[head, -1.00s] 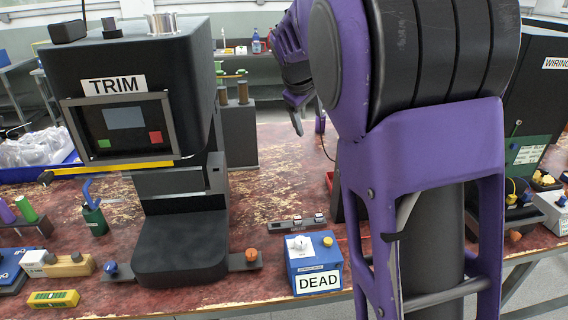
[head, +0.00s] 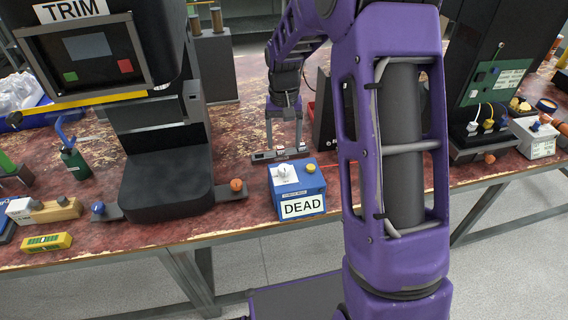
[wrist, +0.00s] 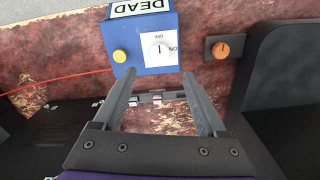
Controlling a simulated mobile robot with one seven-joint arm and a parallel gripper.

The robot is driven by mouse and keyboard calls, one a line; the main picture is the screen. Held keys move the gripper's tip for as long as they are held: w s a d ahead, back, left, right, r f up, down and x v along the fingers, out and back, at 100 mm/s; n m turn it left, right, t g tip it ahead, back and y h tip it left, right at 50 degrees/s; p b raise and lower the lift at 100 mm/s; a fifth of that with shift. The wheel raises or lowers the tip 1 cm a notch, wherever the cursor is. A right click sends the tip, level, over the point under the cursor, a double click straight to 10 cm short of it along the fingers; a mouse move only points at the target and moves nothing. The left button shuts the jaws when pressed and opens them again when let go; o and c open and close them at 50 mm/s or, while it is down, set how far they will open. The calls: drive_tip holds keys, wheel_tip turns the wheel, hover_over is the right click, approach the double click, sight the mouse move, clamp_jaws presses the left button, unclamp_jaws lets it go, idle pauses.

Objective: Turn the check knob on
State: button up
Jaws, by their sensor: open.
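The blue box (head: 298,192) with the DEAD sign stands near the table's front edge, left of my arm. A white knob (head: 283,171) on a white plate sits on its top, beside a yellow button (head: 310,168). In the wrist view the knob (wrist: 158,48) has OFF and ON marks, and its line points along the OFF mark. I cannot read the word check on it. My gripper (head: 284,147) is open and empty, pointing down behind the box; in the wrist view its fingertips (wrist: 159,73) are apart, short of the knob.
A low strip with small switches (head: 266,156) lies behind the box, under my fingers. The black TRIM machine (head: 165,185) stands left, with an orange knob (head: 236,185) on its side plate. A dark machine (head: 487,60) stands right.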

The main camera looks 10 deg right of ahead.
sight(284, 166)
wheel_tip(284, 166, down, 9)
drive_tip(key=shift+r+b, duration=0.15)
drive_tip(key=shift+b, duration=0.15)
clamp_jaws()
idle(0.3)
